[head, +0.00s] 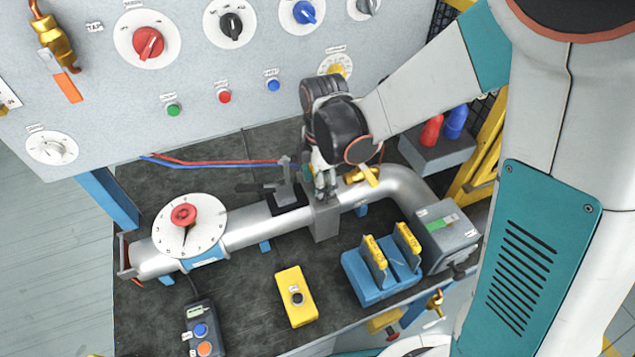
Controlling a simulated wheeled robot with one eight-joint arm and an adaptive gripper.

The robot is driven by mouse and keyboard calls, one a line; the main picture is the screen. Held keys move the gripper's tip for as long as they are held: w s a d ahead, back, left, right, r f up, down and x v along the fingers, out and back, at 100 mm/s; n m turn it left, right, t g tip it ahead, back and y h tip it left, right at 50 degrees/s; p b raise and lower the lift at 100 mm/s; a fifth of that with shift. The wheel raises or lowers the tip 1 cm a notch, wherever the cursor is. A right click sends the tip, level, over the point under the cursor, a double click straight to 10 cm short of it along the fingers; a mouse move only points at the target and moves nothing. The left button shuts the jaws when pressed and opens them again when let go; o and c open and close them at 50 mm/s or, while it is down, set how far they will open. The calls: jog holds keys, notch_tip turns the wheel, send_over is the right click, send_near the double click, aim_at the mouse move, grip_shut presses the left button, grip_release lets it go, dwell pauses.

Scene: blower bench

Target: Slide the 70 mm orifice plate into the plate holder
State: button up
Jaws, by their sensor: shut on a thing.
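The plate holder (326,222) is a grey upright block set across the silver pipe (265,228) at the middle of the bench. My gripper (325,192) is directly over its top, pointing down, with its fingers shut. What it grips is mostly hidden by the fingers and wrist; it is likely the orifice plate, but its 70 mm marking cannot be read. I cannot tell how far the plate is inside the holder. A blue rack (372,292) at the front right holds two plates with yellow tops (376,250).
A black toggle clamp (283,190) stands just left of the holder. A yellow-handled valve (368,175) is close on its right. A yellow button box (296,297), a round dial (190,226) and a grey box (447,236) also occupy the bench. The control panel rises behind.

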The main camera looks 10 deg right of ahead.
jog(key=shift+r, duration=0.1)
jog(key=o, duration=1.6)
jog(key=shift+o, duration=0.2)
jog(key=shift+d+r, duration=0.2)
jog(key=shift+r, duration=3.8)
